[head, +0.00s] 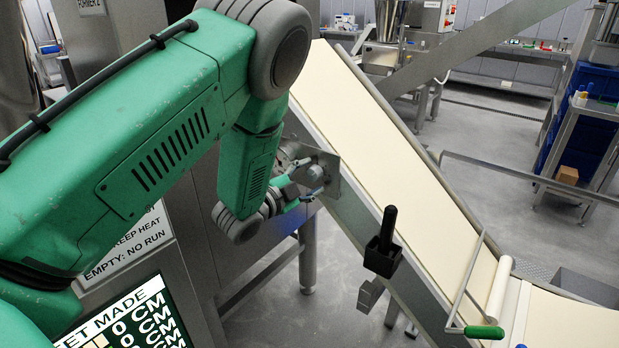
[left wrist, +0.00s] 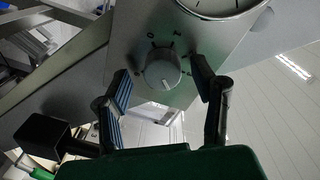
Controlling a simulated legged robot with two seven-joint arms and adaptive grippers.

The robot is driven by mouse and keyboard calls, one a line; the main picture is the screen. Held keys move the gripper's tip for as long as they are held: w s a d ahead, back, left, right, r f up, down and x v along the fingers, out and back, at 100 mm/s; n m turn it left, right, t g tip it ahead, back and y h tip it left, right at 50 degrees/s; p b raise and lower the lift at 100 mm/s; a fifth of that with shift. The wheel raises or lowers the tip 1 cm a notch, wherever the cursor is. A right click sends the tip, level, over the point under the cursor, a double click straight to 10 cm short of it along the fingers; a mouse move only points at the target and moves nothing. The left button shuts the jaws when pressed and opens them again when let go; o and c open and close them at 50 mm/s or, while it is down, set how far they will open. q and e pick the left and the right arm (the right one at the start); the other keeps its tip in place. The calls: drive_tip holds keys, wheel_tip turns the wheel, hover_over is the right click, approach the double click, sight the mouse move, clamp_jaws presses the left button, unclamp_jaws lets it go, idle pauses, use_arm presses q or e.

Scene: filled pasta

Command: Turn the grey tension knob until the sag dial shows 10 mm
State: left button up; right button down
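The grey tension knob (left wrist: 162,72) is round with a pale pointer line and sits on a metal plate with markings around it. A round dial (left wrist: 222,8) shows above it at the top edge of the left wrist view, mostly cut off, and its reading cannot be seen. My left gripper (left wrist: 160,84) is open, with one finger on each side of the knob and visible gaps between. In the head view my left gripper (head: 312,182) is beside the small metal plate (head: 347,188) at the conveyor's side; the dial face is not visible there. My right gripper is not in view.
A cream conveyor belt (head: 405,170) slopes down to the right. A black holder with an upright black handle (head: 385,245) is fixed to its near side. A green-handled wire tool (head: 484,332) lies at the lower belt. A lit screen (head: 135,325) stands at lower left.

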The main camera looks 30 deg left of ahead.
use_arm(q)
drive_tip(key=shift+s+a, duration=0.1)
drive_tip(key=shift+s, duration=0.25)
drive_tip(key=s+a, duration=0.1)
drive_tip(key=s, duration=1)
drive_tip(key=shift+r, duration=0.15)
drive_tip(key=shift+a, duration=0.15)
